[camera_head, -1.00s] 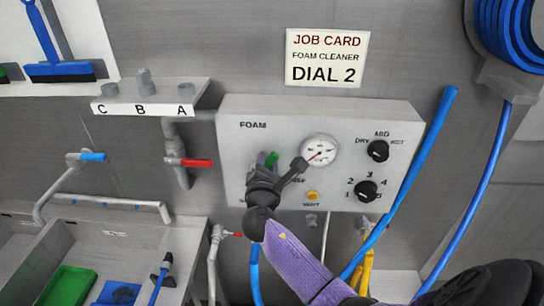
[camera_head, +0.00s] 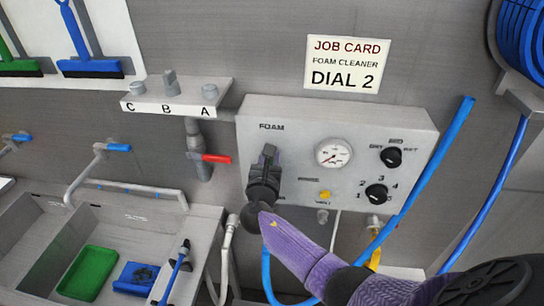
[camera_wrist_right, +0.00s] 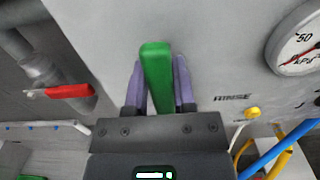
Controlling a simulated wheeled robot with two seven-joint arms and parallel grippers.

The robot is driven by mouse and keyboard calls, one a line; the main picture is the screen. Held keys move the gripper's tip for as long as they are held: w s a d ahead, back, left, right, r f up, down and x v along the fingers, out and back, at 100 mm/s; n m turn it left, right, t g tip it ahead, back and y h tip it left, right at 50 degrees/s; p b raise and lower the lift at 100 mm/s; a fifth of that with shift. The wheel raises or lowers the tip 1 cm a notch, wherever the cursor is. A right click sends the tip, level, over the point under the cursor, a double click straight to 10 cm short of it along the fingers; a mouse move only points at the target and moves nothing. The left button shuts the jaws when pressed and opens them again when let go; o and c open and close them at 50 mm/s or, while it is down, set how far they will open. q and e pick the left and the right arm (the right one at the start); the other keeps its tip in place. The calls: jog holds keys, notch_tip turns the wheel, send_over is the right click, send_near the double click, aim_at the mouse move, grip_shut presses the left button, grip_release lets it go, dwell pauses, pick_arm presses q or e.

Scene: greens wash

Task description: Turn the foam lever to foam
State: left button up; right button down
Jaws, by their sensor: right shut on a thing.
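The foam lever (camera_wrist_right: 156,78) is a green handle on the front of the grey foam panel (camera_head: 290,112). In the right wrist view it stands upright in the picture between the two purple fingers of my right gripper (camera_wrist_right: 159,84), which is shut on it. In the head view my right gripper (camera_head: 267,160) is under the FOAM label (camera_head: 271,127) and hides the lever. The RINSE label (camera_wrist_right: 232,98) is to the right of the gripper. My left gripper is not in view.
A pressure gauge (camera_head: 333,153), two black knobs and a yellow vent button (camera_head: 325,194) are right of the gripper. A red-handled valve (camera_head: 216,158) is to the left. A blue hose (camera_head: 433,150) runs past the panel's right side. A job card (camera_head: 347,63) hangs above.

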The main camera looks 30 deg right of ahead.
jog(key=shift+f, duration=0.1)
dwell(0.4)
jog(key=shift+c, duration=2.2)
grip_release()
jog(key=v, duration=1)
jog(key=shift+w, duration=0.1)
